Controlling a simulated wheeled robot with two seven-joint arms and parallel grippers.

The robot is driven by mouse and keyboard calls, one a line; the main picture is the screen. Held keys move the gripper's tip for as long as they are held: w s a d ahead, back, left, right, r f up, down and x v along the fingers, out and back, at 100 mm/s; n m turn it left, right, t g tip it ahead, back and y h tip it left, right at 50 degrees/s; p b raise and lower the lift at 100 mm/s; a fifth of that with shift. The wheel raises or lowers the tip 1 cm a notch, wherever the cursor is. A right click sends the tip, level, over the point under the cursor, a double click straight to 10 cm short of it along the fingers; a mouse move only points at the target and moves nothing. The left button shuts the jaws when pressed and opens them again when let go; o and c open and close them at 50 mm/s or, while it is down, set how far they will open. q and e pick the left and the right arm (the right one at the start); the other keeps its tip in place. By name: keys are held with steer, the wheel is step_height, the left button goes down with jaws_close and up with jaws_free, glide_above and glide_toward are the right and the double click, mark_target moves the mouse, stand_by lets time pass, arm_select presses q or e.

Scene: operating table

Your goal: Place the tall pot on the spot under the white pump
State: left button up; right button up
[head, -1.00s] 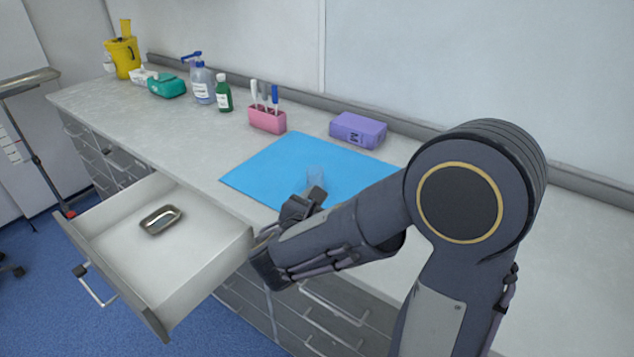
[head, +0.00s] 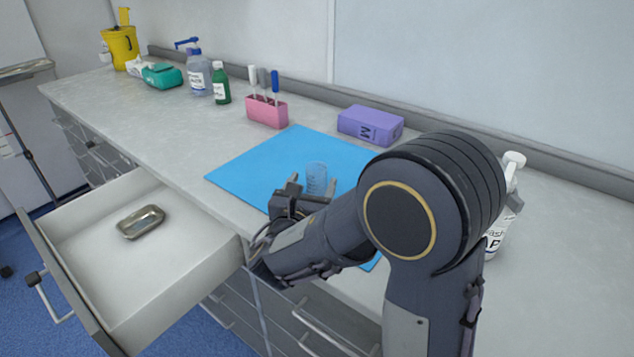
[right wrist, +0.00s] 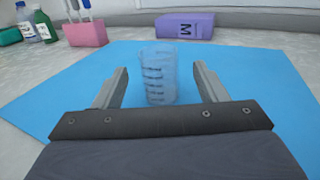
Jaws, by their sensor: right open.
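The tall pot, a clear cup with dark graduation marks (head: 317,174), stands upright on the blue mat (head: 250,170). It also shows in the right wrist view (right wrist: 158,82). My right gripper (head: 312,185) is open, with its fingers pointing at the pot. In the right wrist view the fingers (right wrist: 160,70) are on either side of the pot, with a gap on each side. A bottle with a white pump (head: 513,162) stands at the right, partly hidden behind my right arm. The spot under the pump is hidden. My left gripper is not in view.
A pink holder with pens (head: 267,111) and a purple box (head: 370,125) stand behind the mat. Several bottles (head: 199,75) stand farther left. An open drawer (head: 180,260) with a metal tray (head: 141,221) juts out at the front left.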

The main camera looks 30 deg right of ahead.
mark_target(314, 175)
steer(key=x, duration=0.5)
steer(key=shift+r, duration=0.3)
steer(key=shift+a, duration=0.1)
steer(key=c, duration=1.2)
steer(key=shift+r, duration=0.1)
